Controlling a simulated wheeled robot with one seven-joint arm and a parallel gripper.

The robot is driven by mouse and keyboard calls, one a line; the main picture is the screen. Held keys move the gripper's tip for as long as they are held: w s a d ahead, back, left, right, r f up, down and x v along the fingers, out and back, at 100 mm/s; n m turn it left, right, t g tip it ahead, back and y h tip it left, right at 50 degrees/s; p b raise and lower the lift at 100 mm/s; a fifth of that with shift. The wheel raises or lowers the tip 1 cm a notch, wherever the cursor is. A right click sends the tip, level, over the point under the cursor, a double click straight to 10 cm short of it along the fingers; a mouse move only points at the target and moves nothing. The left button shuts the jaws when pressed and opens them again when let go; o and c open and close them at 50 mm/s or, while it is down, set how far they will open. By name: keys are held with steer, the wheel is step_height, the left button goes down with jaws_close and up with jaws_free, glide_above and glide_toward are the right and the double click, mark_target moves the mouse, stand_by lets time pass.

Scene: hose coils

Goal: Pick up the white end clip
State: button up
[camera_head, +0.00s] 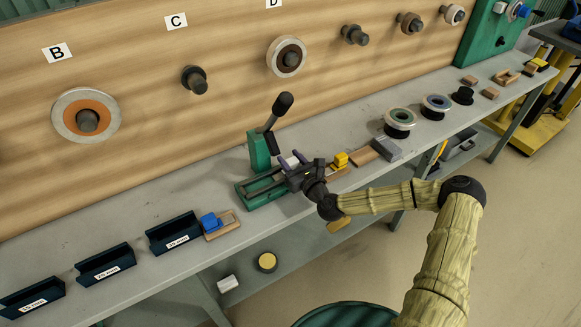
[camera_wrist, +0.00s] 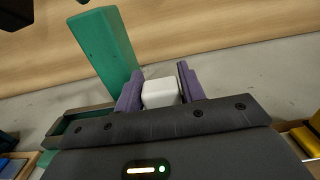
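The white end clip (camera_wrist: 161,92) is a small white block. In the wrist view it sits between my two purple fingers, which meet it on both sides with no clear gap. In the head view the clip (camera_head: 289,162) is small and partly covered by my gripper (camera_head: 292,160). My gripper is over the bench at the green lever press (camera_head: 259,150), beside its upright. Whether the clip still touches the press or bench below is hidden by the gripper.
Dark bins (camera_head: 106,264) and a blue piece on a wooden tray (camera_head: 222,228) lie left on the bench (camera_head: 150,215). A yellow piece (camera_head: 341,160), a grey block (camera_head: 387,149) and coils (camera_head: 400,118) lie right. The pegged board (camera_head: 235,80) stands behind. A white block (camera_head: 228,284) shows lower down.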

mark_target(291, 159)
steer(key=c, duration=0.6)
steer(key=shift+o, duration=0.2)
steer(key=shift+r, duration=0.1)
steer(key=shift+r, duration=0.55)
step_height(291, 159, up, 3)
steer(key=shift+f, duration=0.2)
steer(key=v, duration=1.8)
steer(key=shift+w+f, duration=0.1)
steer(key=shift+f, duration=0.1)
